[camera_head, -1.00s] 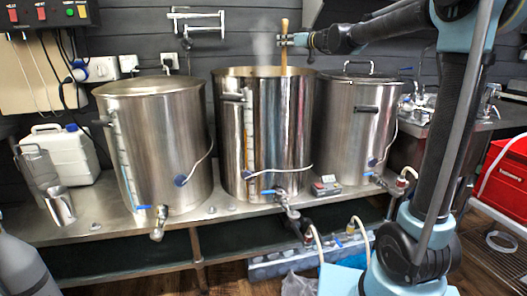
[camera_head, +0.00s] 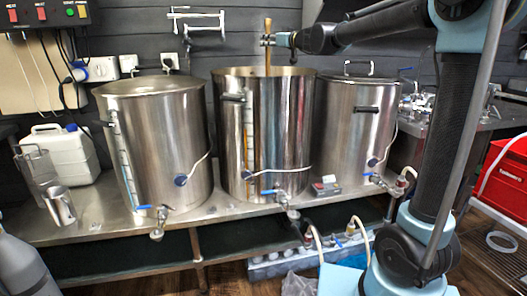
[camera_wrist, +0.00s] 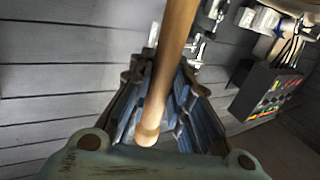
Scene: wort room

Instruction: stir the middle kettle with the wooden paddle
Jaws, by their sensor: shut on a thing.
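The middle kettle (camera_head: 265,135) is a tall steel pot with an open top, standing between two lidded kettles. The wooden paddle (camera_head: 268,48) stands nearly upright with its lower end inside the middle kettle, hidden by the rim and wall. My gripper (camera_head: 272,40) is above the kettle's back rim and shut on the paddle's shaft. In the wrist view the paddle's round shaft (camera_wrist: 170,60) runs between the fingers of my gripper (camera_wrist: 158,95).
The left kettle (camera_head: 155,145) and right kettle (camera_head: 352,125) stand close on both sides, lids on. A white jug (camera_head: 62,155) and metal pitcher (camera_head: 60,205) are at the left. A wall bracket (camera_head: 197,22) is behind. A red crate (camera_head: 505,175) is at the right.

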